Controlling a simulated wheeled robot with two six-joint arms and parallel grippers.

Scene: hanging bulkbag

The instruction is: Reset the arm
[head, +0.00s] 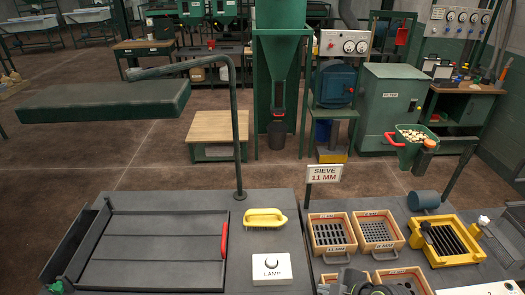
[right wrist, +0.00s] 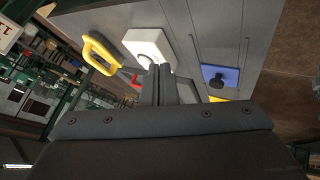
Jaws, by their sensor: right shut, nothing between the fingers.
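My right arm and gripper (head: 362,284) show dark at the bottom edge of the head view, in front of the wooden sieve boxes. In the right wrist view the two fingers of my right gripper (right wrist: 160,86) lie together, shut, with nothing between them. Beyond the fingertips, that view shows the white lamp switch box (right wrist: 148,43) and the yellow-handled brush (right wrist: 98,50). My left gripper is not in view.
The grey bench holds a dark tray (head: 150,245) with a red handle (head: 224,240), the brush (head: 265,217), the lamp box (head: 270,268), sieve boxes (head: 331,233) and a yellow rack (head: 446,240). A lamp post (head: 240,140) and sieve sign (head: 324,173) stand up from it.

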